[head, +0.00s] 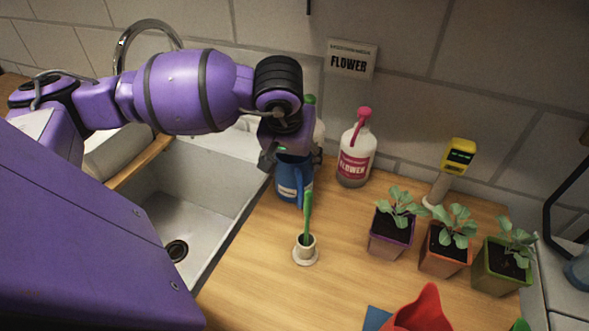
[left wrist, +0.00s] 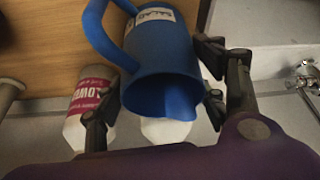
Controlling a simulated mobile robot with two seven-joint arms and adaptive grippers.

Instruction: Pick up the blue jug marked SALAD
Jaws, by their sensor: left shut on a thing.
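The blue jug (head: 288,185) is at the counter's edge beside the sink, below my left gripper (head: 287,150). In the left wrist view the blue jug (left wrist: 165,62) sits between the fingers, with its open mouth facing the camera and a white label reading SALAD on its side. My left gripper (left wrist: 158,98) is shut on the jug near its rim. The jug looks upright; I cannot tell whether its base touches the counter. My right gripper is not in view.
A white bottle with a pink FLOWER label (head: 355,155) stands right of the jug. A green-handled tool stands in a small holder (head: 305,250) in front. Several potted seedlings (head: 390,235) and a yellow meter (head: 458,155) are rightward. The sink (head: 200,200) is left.

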